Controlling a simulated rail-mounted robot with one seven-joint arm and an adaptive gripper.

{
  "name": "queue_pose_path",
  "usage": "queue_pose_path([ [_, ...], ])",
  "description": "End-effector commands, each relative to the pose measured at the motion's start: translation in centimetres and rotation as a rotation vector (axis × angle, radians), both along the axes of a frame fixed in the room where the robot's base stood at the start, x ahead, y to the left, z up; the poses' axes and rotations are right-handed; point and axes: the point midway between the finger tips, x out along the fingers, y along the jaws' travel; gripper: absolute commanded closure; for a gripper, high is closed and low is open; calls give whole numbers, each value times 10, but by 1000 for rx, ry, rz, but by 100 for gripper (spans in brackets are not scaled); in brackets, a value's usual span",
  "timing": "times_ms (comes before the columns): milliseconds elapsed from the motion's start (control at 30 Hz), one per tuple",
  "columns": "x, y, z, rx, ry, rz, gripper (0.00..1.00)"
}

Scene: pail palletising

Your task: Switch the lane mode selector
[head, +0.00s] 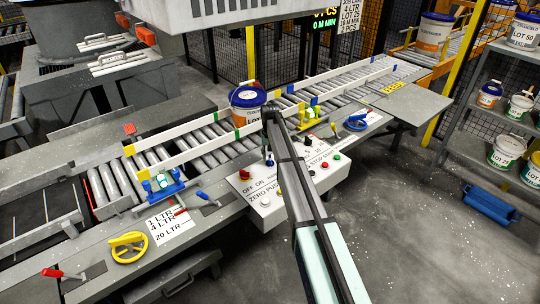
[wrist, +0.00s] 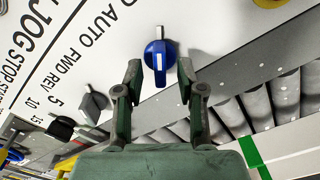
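A blue rotary knob (wrist: 159,60) with a white pointer line sits on the white control panel (wrist: 85,25) in the wrist view. The words AUTO and JOG are printed beside it, so it appears to be the lane mode selector. It also shows small and dark blue on the panel in the head view (head: 269,160). My gripper (wrist: 158,72) is open, with one finger on each side of the knob in the picture. I cannot tell whether the fingers touch it. In the head view my arm hides part of the panel and the gripper is hard to make out.
Conveyor rollers (wrist: 262,110) run alongside. A blue-lidded pail (head: 248,106) stands on the conveyor behind my arm.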

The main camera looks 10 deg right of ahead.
Motion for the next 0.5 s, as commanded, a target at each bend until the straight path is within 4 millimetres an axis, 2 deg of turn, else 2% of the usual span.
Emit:
queue_pose_path([
  [133,0,0,-7,0,1,0,61],
  [400,0,0,-8,0,1,0,61],
  [467,0,0,-8,0,1,0,83],
  [500,0,0,-8,0,1,0,97],
])
